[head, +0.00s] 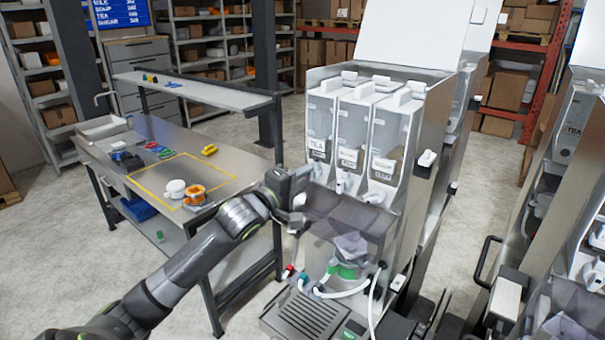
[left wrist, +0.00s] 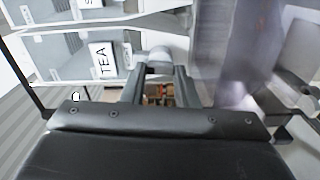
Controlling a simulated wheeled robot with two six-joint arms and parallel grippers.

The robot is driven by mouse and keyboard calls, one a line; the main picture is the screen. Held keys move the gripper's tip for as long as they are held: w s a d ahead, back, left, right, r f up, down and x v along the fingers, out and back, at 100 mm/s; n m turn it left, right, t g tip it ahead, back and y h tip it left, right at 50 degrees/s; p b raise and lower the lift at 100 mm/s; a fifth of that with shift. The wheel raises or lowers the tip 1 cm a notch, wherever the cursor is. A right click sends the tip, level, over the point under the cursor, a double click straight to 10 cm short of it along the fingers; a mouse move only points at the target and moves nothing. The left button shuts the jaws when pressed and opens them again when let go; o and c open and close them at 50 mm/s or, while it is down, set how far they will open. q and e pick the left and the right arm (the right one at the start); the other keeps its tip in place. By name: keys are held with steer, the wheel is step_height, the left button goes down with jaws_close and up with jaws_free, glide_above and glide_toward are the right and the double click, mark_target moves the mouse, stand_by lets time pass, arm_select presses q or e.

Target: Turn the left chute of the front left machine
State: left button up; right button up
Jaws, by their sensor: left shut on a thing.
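The front left machine (head: 368,118) has three clear hoppers side by side, with chutes below them. Its left hopper (head: 320,117) carries a white label; in the left wrist view a label reads TEA (left wrist: 102,61). My left gripper (head: 304,190) is at the left chute, at the machine's front left. In the left wrist view its two fingers (left wrist: 160,75) are closed around the white knob-like chute (left wrist: 158,58). The gripper mostly hides this chute in the head view. Dark parts at the lower right of the head view may be my right gripper, but its jaws are unclear.
A smoky clear cover (head: 345,218) and hoses sit under the chutes, above a drip tray (head: 305,315). A steel table (head: 140,150) with cups stands to the left. Another machine (head: 575,130) stands close on the right. Open floor lies between.

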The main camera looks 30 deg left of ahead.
arm_select(q)
steer(key=shift+n, duration=0.7)
steer(key=o, duration=1)
steer(key=shift+f, duration=0.1)
steer(key=shift+m, duration=0.3)
